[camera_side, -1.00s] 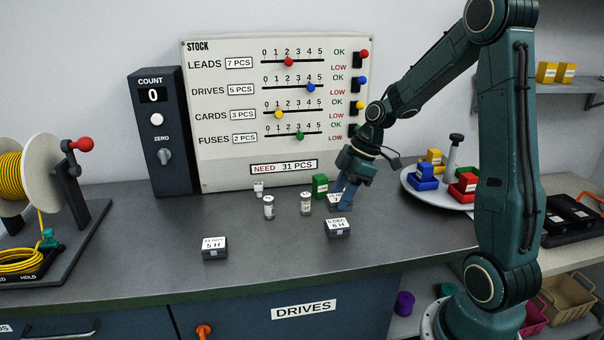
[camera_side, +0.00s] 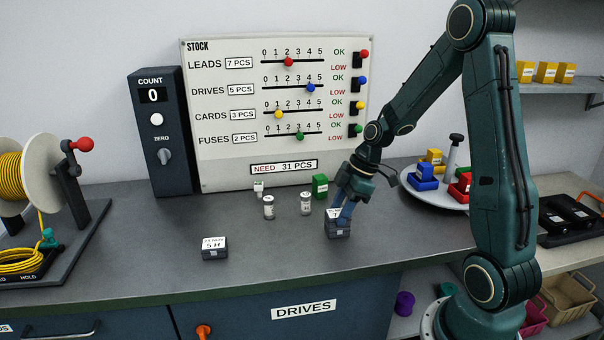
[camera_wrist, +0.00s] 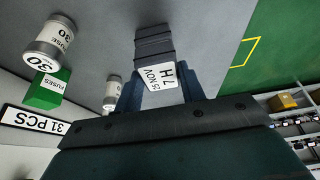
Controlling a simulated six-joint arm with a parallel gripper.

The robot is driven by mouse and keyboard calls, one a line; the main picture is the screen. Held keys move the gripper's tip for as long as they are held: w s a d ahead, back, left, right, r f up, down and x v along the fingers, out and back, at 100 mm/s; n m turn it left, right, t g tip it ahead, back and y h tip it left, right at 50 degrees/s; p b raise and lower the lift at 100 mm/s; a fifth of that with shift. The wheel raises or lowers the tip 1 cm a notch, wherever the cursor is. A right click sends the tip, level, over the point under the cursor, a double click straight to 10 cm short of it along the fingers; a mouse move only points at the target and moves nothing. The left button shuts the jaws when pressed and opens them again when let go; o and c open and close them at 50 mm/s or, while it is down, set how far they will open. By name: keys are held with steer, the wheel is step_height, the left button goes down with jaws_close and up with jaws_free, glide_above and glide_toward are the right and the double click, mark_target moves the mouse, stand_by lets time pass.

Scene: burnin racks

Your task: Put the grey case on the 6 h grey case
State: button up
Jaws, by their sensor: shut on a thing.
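My gripper (camera_side: 344,212) is shut on a small dark grey case with a white top label (camera_side: 333,213). In the wrist view the held case's label (camera_wrist: 159,76) reads 25 NOV, 7 H, between my two blue fingers (camera_wrist: 160,92). The 6 h grey case (camera_side: 338,231) stands on the bench directly under the held case. Its label is now covered. In the wrist view a dark side continues beyond the held case (camera_wrist: 154,48). The two look in line and very close; I cannot tell whether they touch fully.
Another grey case (camera_side: 214,248), labelled 5 H, stands alone to the left. A round tray (camera_side: 440,199) with coloured blocks is at right. The bench front is clear.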

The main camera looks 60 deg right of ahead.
steer(key=shift+f, duration=0.1)
steer(key=o, duration=1)
steer(key=v, duration=1.2)
steer(key=shift+r, duration=0.2)
steer(key=shift+a, duration=0.15)
